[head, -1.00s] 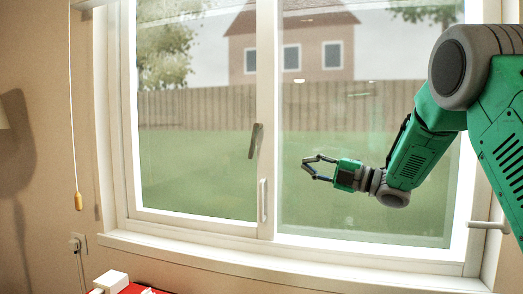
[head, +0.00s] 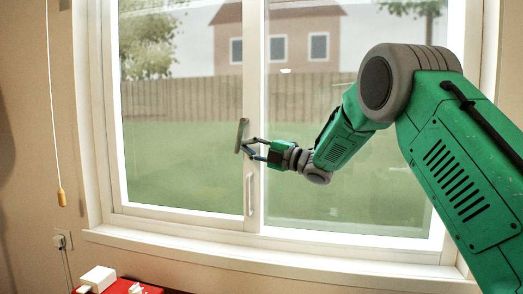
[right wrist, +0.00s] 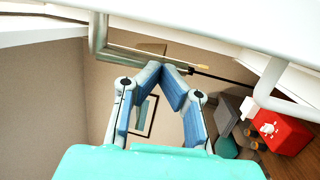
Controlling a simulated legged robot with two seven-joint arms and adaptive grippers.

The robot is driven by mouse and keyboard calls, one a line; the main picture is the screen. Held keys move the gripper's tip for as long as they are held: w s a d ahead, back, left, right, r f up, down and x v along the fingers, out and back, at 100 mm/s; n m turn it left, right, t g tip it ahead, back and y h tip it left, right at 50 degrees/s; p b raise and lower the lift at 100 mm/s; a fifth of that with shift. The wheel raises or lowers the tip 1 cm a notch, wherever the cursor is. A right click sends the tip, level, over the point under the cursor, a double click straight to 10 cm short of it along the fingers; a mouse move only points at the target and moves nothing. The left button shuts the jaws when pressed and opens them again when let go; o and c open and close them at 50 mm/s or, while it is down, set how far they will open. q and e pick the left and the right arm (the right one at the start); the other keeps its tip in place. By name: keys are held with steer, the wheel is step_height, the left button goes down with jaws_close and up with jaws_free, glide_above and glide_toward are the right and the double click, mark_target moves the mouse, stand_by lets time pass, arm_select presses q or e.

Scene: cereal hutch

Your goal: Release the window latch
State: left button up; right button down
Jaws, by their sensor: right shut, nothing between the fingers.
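The window latch (head: 240,135) is a small grey lever on the middle stile of the window, standing nearly upright with a slight tilt. My right gripper (head: 247,148) is right beside its lower end, coming from the right. Its fingers are shut and empty. In the right wrist view the fingertips (right wrist: 171,68) come together just under the grey latch bar (right wrist: 98,38); I cannot tell whether they touch it. My left gripper is not in view.
A white pull handle (head: 250,193) is below the latch, and it also shows in the right wrist view (right wrist: 270,84). A white sill (head: 280,260) runs under the window. A red box (right wrist: 280,131) and other items are low. A blind cord (head: 61,197) hangs left.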

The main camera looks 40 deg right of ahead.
steer(key=shift+w+a, duration=0.15)
steer(key=shift+w, duration=0.05)
steer(key=shift+d, duration=0.2)
